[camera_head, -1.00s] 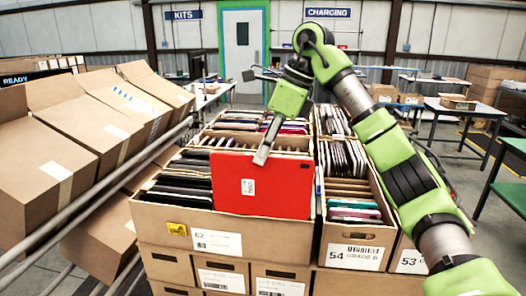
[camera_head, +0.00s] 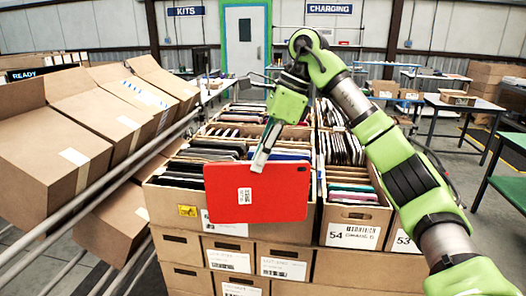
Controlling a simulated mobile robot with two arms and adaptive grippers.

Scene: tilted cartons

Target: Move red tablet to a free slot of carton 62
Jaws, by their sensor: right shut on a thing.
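The red tablet (camera_head: 258,198) is a flat red panel with a small white label, a little tilted, facing me. My right gripper (camera_head: 261,160) is shut on its top edge. Carton 62 (camera_head: 166,205), the brown carton with a yellow sticker, is behind the tablet. The tablet hides part of its front wall and most of its white label, so the number cannot be read now. Several dark tablets (camera_head: 186,169) stand in rows in the carton. I cannot tell where its free slots are. My left gripper is not in view.
Carton 54 (camera_head: 352,236), holding several devices, adjoins on the right, with carton 53 (camera_head: 404,243) beyond. More cartons are stacked below. On the left, large cartons (camera_head: 50,150) lean on a rack with metal rails (camera_head: 90,205).

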